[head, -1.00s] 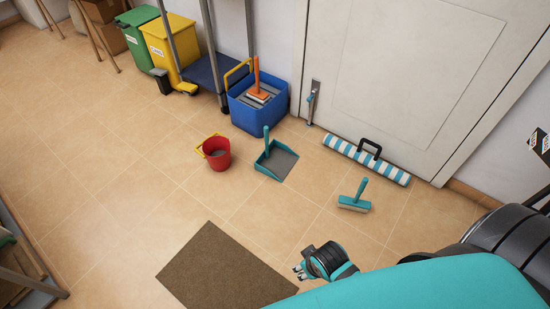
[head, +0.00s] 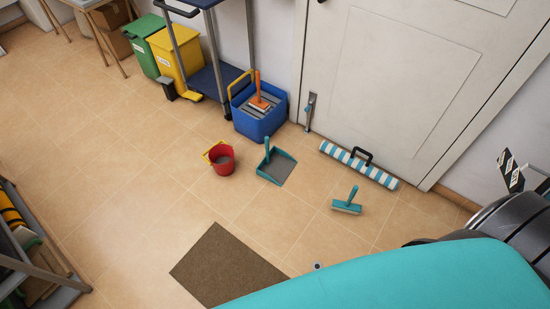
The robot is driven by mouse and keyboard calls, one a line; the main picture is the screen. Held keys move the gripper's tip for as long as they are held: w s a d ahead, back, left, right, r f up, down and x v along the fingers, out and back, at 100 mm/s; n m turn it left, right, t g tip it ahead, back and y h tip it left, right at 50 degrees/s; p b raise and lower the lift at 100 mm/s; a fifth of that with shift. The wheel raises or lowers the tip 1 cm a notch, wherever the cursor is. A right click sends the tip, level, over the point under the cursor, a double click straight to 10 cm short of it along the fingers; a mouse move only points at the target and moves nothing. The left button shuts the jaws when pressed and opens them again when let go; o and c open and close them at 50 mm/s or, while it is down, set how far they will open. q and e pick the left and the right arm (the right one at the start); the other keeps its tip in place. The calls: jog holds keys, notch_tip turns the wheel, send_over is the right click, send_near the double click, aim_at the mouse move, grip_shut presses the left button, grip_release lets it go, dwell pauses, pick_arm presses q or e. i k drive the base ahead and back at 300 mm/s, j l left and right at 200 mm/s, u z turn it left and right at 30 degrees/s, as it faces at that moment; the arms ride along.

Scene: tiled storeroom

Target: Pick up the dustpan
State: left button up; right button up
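The teal dustpan (head: 279,168) lies on the tiled floor near the middle of the head view. Its short handle stands upright at its left side, and its grey pan opens toward the right. No gripper touches it. Only a small grey tip of what looks like my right gripper (head: 317,266) shows past the edge of my teal arm, well below the dustpan in the picture. The rest of that gripper is hidden, so its fingers cannot be read. My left gripper is not in view.
A teal hand brush (head: 346,206) lies right of the dustpan, a red bucket (head: 222,161) left. Behind are a blue bucket (head: 259,123) and a striped roll (head: 357,165) by the door. A brown mat (head: 226,267) lies in front. Tiles around the dustpan are clear.

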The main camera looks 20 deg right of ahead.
aim_at(277, 165)
jog(key=i+j+z, duration=0.1)
jog(key=z, duration=0.4)
jog(key=i+j+z, duration=0.1)
jog(key=z, duration=0.4)
jog(key=i+j+z, duration=0.2)
jog(key=j, duration=0.25)
jog(key=i+j+z, duration=0.2)
jog(key=j, duration=0.2)
jog(key=j+z, duration=0.2)
jog(key=j, duration=0.3)
jog(key=i+j+z, duration=0.2)
jog(key=j, duration=0.3)
jog(key=k+l, duration=0.05)
jog(key=k, duration=0.05)
